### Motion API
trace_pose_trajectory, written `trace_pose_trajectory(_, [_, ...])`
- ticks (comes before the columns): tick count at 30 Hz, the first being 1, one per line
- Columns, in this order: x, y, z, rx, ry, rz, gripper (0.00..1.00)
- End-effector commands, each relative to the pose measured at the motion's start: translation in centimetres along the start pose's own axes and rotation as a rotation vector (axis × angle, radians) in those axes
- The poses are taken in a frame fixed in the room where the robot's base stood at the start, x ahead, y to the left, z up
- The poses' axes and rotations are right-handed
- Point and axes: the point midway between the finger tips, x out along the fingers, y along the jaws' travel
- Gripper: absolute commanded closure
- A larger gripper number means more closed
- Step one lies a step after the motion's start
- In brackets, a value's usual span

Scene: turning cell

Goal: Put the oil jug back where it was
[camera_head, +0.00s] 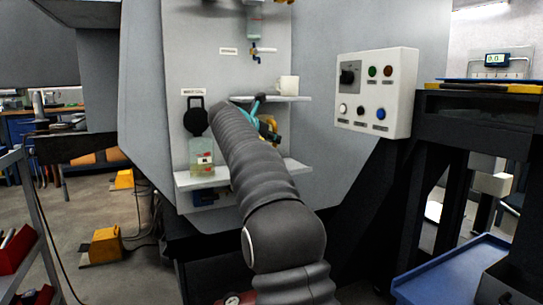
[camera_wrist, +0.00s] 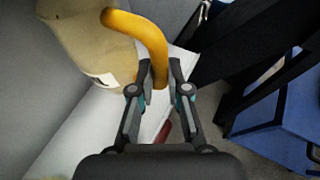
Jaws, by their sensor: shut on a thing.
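The oil jug (camera_wrist: 92,38) is tan with a curved orange handle (camera_wrist: 150,35) and a small pale label, at the upper left of the wrist view. My gripper (camera_wrist: 160,75) is shut on the lower part of the handle. Behind the jug is the white lower shelf (camera_wrist: 75,130). I cannot tell whether the jug touches the shelf. In the head view my arm hides most of the jug; a bit of yellow-orange (camera_head: 270,125) shows beside my gripper (camera_head: 258,112), just above the lower shelf (camera_head: 298,166).
A white mug (camera_head: 288,85) stands on the upper shelf (camera_head: 285,98). A control box (camera_head: 375,92) juts out at right. A dark red object (camera_wrist: 163,132) lies below my fingers.

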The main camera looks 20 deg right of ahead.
Motion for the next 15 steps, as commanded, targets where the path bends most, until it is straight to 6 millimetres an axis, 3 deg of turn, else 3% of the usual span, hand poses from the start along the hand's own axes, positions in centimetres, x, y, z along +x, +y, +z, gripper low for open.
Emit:
trace_pose_trajectory(8, [0.6, -0.1, -1.4, 0.001, -0.001, 0.001, 1.00])
trace_pose_trajectory(15, [1.7, -0.1, -4.3, -0.001, -0.001, 0.001, 1.00])
